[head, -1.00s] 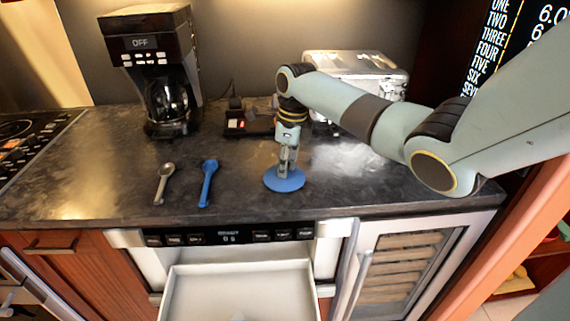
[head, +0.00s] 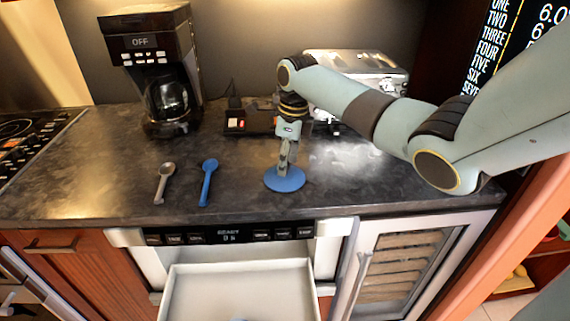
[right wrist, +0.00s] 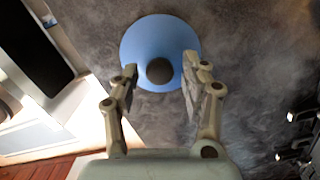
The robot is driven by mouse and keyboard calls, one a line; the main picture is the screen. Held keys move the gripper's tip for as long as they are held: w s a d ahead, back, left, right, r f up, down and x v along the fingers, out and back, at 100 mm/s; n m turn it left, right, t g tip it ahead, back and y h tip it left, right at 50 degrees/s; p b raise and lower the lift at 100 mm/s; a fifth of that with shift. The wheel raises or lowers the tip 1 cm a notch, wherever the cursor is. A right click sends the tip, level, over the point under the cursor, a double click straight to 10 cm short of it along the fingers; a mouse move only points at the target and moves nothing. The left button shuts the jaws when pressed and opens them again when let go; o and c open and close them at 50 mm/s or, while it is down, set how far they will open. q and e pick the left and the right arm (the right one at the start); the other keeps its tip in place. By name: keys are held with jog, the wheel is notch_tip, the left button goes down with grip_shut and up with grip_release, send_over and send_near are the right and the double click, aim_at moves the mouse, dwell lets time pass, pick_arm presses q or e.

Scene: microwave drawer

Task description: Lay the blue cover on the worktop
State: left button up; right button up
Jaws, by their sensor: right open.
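The blue cover (head: 291,183) is a round blue disc lying flat on the dark worktop (head: 110,180), near the front edge above the open drawer. In the right wrist view the cover (right wrist: 142,37) shows a dark round knob (right wrist: 159,71) at its middle. My right gripper (head: 284,171) points down just over the cover. In the right wrist view its fingers (right wrist: 157,75) are apart, one on each side of the knob, with visible gaps, so it is open and empty. My left gripper is not in view.
A blue spoon (head: 208,182) and a grey spoon (head: 164,183) lie left of the cover. A coffee maker (head: 150,70) stands at the back left and a silver appliance (head: 375,72) behind my right arm. The white drawer (head: 240,290) is open below the worktop edge.

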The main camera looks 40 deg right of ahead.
aim_at(291, 173)
notch_tip(291, 173, up, 11)
jog(key=s, duration=0.1)
jog(key=shift+d+f, duration=0.15)
jog(key=shift+d, duration=0.2)
dwell(0.3)
